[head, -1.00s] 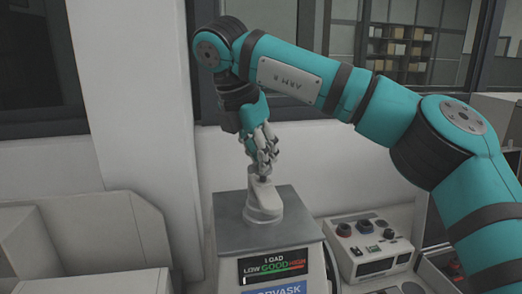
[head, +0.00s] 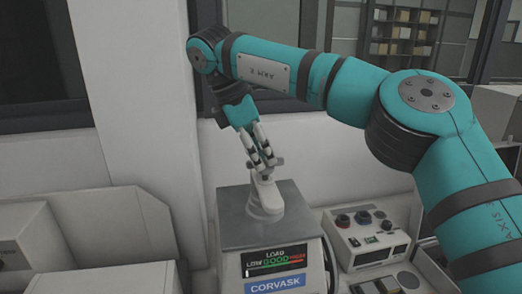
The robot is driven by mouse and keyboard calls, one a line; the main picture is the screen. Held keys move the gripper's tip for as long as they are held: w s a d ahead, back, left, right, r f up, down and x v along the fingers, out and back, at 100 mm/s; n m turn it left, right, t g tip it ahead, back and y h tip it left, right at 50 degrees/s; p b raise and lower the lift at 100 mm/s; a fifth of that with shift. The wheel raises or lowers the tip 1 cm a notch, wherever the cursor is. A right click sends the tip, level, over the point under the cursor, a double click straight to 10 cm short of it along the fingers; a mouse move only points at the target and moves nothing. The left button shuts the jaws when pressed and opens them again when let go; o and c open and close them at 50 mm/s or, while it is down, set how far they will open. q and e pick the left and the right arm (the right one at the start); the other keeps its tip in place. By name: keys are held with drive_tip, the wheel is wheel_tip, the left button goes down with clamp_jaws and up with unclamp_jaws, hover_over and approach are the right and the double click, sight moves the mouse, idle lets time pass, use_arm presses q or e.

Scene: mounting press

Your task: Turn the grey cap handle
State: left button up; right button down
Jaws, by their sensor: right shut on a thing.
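The grey cap handle (head: 265,198) stands upright on the flat grey top of the mounting press (head: 232,218). My right gripper (head: 266,167) comes down from the upper left over it and is shut on the top of the handle. The fingers hide the very top of the handle. A load display (head: 275,259) with LOW, GOOD and HIGH marks is on the press front, above a blue CORVASK label (head: 275,285). My left gripper is not in view.
A control box (head: 367,235) with knobs and a small screen stands right of the press. Pale machine housings (head: 95,235) fill the left. A white wall and pillar (head: 135,110) stand close behind.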

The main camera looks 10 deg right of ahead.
idle(0.4)
drive_tip(key=c, duration=1.4)
unclamp_jaws()
drive_tip(key=shift+o, duration=0.2)
drive_tip(key=shift+v, duration=3.7)
